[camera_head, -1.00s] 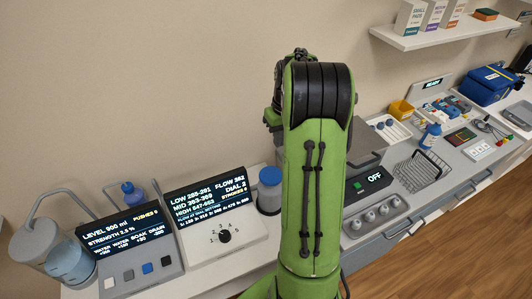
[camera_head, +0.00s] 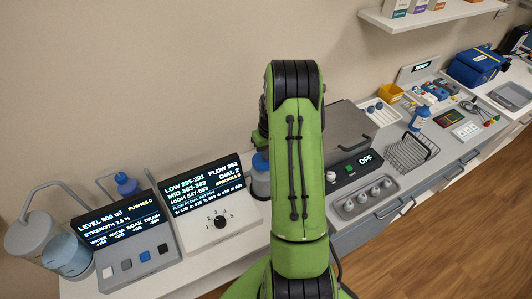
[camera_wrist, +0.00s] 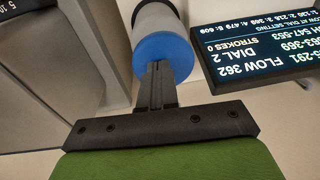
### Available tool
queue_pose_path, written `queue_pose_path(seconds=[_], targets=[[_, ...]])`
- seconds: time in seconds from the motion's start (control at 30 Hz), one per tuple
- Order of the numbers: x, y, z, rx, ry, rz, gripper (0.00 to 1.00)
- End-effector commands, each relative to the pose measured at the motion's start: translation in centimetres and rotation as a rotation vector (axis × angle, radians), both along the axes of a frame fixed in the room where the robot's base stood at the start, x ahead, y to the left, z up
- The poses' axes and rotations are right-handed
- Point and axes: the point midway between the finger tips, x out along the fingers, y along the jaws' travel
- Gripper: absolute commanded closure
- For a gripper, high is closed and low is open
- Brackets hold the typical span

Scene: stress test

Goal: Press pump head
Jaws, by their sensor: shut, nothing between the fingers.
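A blue-topped cylinder (camera_head: 260,182) with a pale body stands right of the STROKES display, partly hidden behind my arm. In the wrist view, its round blue top (camera_wrist: 165,54) is close in front of my gripper (camera_wrist: 158,68). The fingers are shut with nothing between them, and their tips overlap the near edge of the blue top. I cannot tell whether they touch it.
A smaller blue bottle (camera_head: 126,185) stands behind the PUSHES display (camera_head: 115,218), which reads 0. A grey container (camera_head: 68,254) with a spout is at far left. Right of my arm are the OFF panel (camera_head: 358,165) and a wire basket (camera_head: 412,153).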

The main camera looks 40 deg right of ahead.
Motion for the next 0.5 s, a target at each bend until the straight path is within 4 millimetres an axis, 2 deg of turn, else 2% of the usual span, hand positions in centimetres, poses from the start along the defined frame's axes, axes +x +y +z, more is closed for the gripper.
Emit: queue_pose_path(seconds=[0.37,0.5], targets=[[0.1,0.0,-0.5,0.0,-0.001,0.001,1.0],[0.1,0.0,-1.5,0.0,-0.001,0.001,1.0]])
